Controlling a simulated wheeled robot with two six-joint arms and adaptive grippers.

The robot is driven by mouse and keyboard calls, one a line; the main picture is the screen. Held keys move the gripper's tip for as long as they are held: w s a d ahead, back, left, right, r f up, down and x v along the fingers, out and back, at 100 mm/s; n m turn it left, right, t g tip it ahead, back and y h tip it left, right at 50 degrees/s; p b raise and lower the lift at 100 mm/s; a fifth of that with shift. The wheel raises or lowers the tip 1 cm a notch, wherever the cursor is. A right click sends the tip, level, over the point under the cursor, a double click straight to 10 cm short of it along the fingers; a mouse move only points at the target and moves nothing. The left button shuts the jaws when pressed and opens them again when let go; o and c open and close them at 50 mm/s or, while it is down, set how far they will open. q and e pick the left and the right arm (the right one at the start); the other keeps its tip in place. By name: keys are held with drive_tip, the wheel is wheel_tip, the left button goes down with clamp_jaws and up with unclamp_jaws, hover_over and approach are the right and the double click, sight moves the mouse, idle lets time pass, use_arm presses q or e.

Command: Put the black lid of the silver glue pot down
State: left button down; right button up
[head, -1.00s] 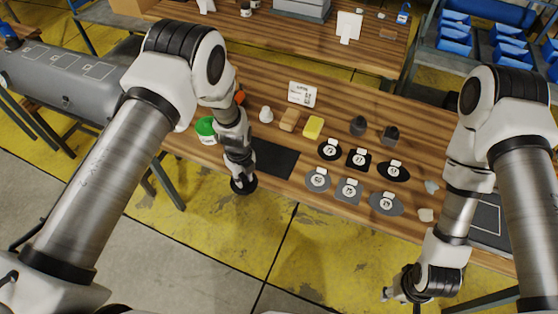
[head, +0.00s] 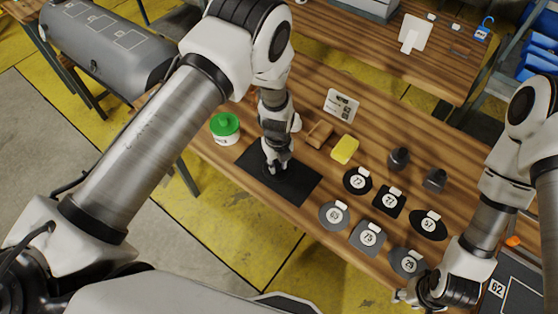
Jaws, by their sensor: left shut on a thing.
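My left gripper (head: 277,167) points down at the black mat (head: 301,185) on the wooden table. It is shut on the black lid, which is hard to tell from the black mat under it. I cannot tell whether the lid touches the mat. I cannot make out the silver glue pot; my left arm may hide it. My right gripper (head: 407,298) is low at the table's front right edge, with no held thing visible; its fingers are too small to judge.
A white tub with a green lid (head: 225,124) stands left of the mat. A brown block (head: 319,134), a yellow sponge (head: 345,149), a white card (head: 341,105) and two dark knobs (head: 398,158) lie right. Numbered black and grey patches (head: 334,215) fill the table's front right.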

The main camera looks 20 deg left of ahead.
use_arm(q)
drive_tip(key=shift+w+d+f, duration=0.1)
drive_tip(key=shift+w, duration=0.15)
drive_tip(key=c, duration=1)
unclamp_jaws()
drive_tip(key=shift+s, duration=0.2)
drive_tip(key=shift+o, duration=0.2)
drive_tip(key=shift+w, duration=0.1)
